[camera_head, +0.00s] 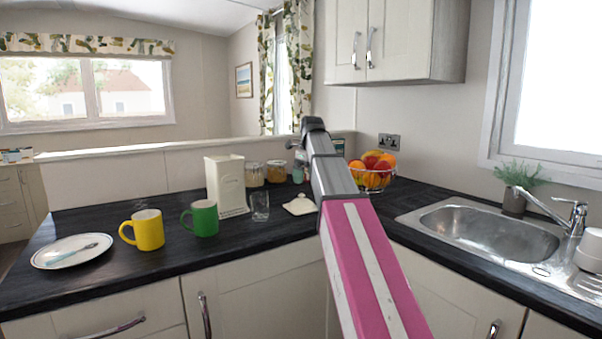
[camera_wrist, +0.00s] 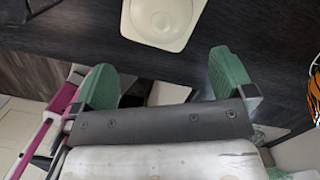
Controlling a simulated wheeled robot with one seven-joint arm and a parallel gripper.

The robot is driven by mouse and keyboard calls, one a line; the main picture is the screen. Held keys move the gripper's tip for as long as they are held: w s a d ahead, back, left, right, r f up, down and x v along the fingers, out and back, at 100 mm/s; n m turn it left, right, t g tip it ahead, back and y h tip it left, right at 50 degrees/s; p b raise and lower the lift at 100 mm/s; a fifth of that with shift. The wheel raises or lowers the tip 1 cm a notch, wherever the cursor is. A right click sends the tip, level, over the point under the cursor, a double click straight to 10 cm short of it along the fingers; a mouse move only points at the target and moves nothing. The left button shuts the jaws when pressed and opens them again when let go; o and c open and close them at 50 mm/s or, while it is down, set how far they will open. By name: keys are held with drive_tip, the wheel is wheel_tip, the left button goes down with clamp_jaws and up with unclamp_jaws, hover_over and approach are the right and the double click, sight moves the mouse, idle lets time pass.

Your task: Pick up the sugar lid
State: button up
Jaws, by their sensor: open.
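The sugar lid (camera_head: 299,206) is a cream, square lid with a raised round middle and a small knob. It lies on the dark worktop, right of the clear glass. In the wrist view the lid (camera_wrist: 160,20) is at the top edge, partly cut off, beyond my fingertips and between their lines. My gripper (camera_wrist: 168,78) has two green fingers spread wide, with nothing between them. It is apart from the lid. In the head view my arm hides most of my gripper. The cream sugar canister (camera_head: 226,187) stands left of the glass, its top uncovered.
The clear glass (camera_head: 260,206) stands close left of the lid. A green mug (camera_head: 204,219), yellow mug (camera_head: 148,230) and plate (camera_head: 50,252) are further left. Jars (camera_head: 276,172) and a fruit bowl (camera_head: 372,180) stand behind. The sink (camera_head: 490,232) is right.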

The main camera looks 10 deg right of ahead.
sight(301, 199)
drive_tip(key=shift+w+a+r+m, duration=0.3)
drive_tip(key=shift+w, duration=0.1)
drive_tip(key=shift+f, duration=0.1)
drive_tip(key=f, duration=0.7)
drive_tip(key=w+a+f, duration=0.1)
drive_tip(key=f, duration=0.2)
drive_tip(key=shift+f, duration=0.3)
drive_tip(key=shift+s, duration=0.1)
drive_tip(key=c, duration=1)
